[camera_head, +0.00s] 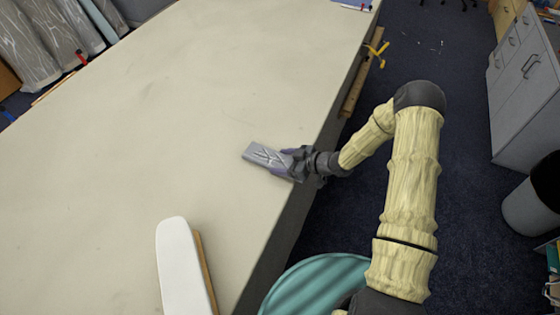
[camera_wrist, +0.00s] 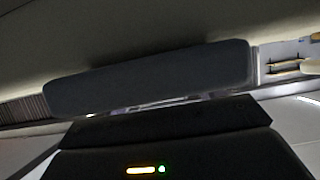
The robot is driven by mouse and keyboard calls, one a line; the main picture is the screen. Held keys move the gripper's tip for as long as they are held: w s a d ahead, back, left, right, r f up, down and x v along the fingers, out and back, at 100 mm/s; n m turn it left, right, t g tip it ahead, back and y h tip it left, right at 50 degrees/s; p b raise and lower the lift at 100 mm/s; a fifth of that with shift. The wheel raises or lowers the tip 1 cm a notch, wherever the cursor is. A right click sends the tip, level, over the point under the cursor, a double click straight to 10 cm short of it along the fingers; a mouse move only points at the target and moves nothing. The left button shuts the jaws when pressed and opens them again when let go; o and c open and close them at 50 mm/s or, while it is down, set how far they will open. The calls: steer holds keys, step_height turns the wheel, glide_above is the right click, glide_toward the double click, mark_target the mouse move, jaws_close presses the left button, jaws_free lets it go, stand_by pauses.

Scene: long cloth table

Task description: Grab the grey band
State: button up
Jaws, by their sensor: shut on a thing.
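The grey band (camera_head: 262,155) is a flat, light grey strip with pale markings, near the right edge of the cloth table in the head view. My gripper (camera_head: 290,163) is at the band's right end and shut on it. The band's free end points left over the tabletop. I cannot tell whether it touches the cloth. In the wrist view a dark rounded bar (camera_wrist: 150,78) crosses the picture above the black gripper housing. It is too dark to tell whether this is the band or a part of my gripper.
The long cloth table (camera_head: 150,110) is mostly bare. A white sleeve-board shape (camera_head: 182,270) with a wooden edge lies at the near side. Rolled fabrics (camera_head: 45,40) stand beyond the far left. A teal round seat (camera_head: 315,288) is below the table's right edge.

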mark_target(283, 163)
step_height(283, 163, up, 10)
steer(key=b, duration=0.1)
steer(key=shift+b, duration=0.4)
stand_by(0.5)
